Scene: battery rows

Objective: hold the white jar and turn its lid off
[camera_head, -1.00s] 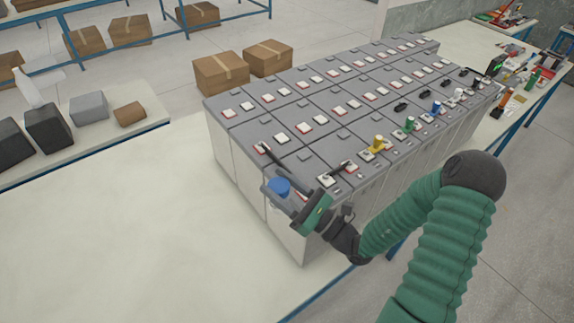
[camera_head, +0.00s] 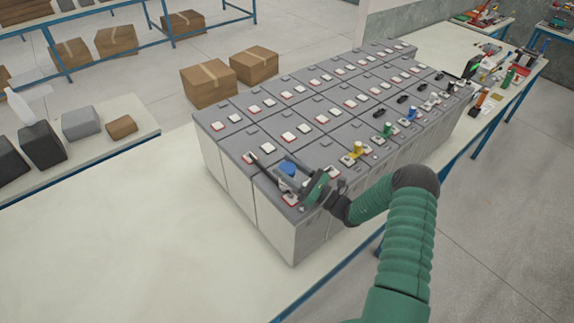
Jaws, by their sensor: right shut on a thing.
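My right gripper (camera_head: 300,185) is over the top of the nearest battery, close to its near end. It is shut on a small blue thing (camera_head: 288,168) that shows between its fingers. The fingers hide most of the blue thing, so I cannot tell whether it is a lid or whether it touches the battery. I see no jar that is clearly the white jar. A white bottle-like thing (camera_head: 20,108) stands on the bench at the far left, well apart from the gripper. My left gripper is not in view.
Rows of grey batteries (camera_head: 235,145) fill the table's middle. Yellow (camera_head: 357,149), green (camera_head: 387,130) and blue (camera_head: 411,114) pieces stand along their right side. Tools clutter the far right end. The pale table (camera_head: 120,240) is bare at front left. Cardboard boxes (camera_head: 209,83) lie beyond.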

